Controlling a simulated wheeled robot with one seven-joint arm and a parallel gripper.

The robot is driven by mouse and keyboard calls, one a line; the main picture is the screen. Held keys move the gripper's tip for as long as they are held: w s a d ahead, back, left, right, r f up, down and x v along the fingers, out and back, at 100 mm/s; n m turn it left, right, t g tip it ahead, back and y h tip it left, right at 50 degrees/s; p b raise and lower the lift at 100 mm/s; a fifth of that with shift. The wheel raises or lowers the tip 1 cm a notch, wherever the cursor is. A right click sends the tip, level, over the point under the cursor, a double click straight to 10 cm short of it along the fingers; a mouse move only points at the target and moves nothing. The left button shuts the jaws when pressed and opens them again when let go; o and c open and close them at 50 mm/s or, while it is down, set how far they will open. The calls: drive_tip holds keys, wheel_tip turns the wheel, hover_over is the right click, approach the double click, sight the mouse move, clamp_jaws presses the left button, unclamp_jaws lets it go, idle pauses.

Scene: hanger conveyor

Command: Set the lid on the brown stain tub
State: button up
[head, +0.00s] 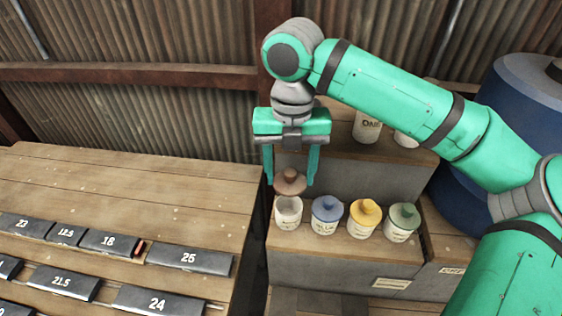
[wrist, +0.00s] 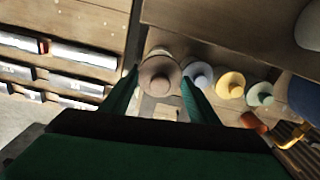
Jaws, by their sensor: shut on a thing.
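My gripper (head: 291,182) is shut on a brown lid (head: 290,180) with a small knob on top. The lid is directly above the white tub (head: 288,214) at the left end of a row, and its lower edge is close to the tub's rim. I cannot tell whether lid and rim touch. The tub's label is too small to read. In the wrist view the brown lid (wrist: 158,76) is between the two fingers and covers most of the tub beneath.
To the right stand tubs with blue (head: 327,207), yellow (head: 365,213) and green (head: 404,215) lids on the same ledge. A raised shelf with white containers (head: 367,127) is behind. A wooden bench (head: 130,190) with numbered dark plates is at the left. A blue drum (head: 500,100) stands at the right.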

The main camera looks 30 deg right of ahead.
sight(289, 190)
drive_tip(key=shift+a+f, duration=0.1)
drive_tip(key=shift+f, duration=2.65)
drive_tip(key=shift+s, duration=0.15)
drive_tip(key=shift+a, duration=0.15)
drive_tip(key=shift+d, duration=0.2)
drive_tip(key=shift+a+f, duration=0.1)
drive_tip(key=shift+f, duration=0.9)
idle(1.8)
drive_tip(key=o, duration=0.7)
drive_tip(key=shift+o, duration=0.2)
